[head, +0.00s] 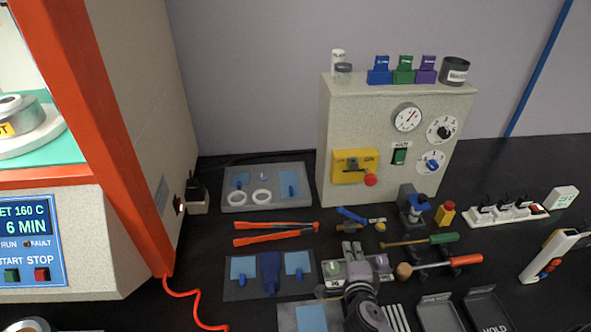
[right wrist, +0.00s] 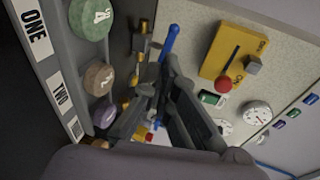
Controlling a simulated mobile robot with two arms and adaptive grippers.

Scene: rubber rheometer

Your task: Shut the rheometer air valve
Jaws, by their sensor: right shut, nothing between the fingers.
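The air valve has a blue lever (head: 352,215) and a brass body (head: 379,224). It is at the foot of the beige control box. In the right wrist view the blue lever (right wrist: 170,42) stands just beyond the fingertips, with brass parts (right wrist: 143,45) to its left. My right gripper (head: 352,247) is shut and empty, just in front of the valve in the head view. Its dark fingers also show in the right wrist view (right wrist: 168,75). I cannot tell whether the fingertips touch the lever. The left gripper is not in view.
The beige control box (head: 335,110) carries a yellow switch panel (head: 345,166) with a red knob, and gauges. Red-handled tongs (head: 275,239) lie left of the valve. Screwdriver-like tools (head: 443,239) lie right. The rheometer (head: 90,230) stands left.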

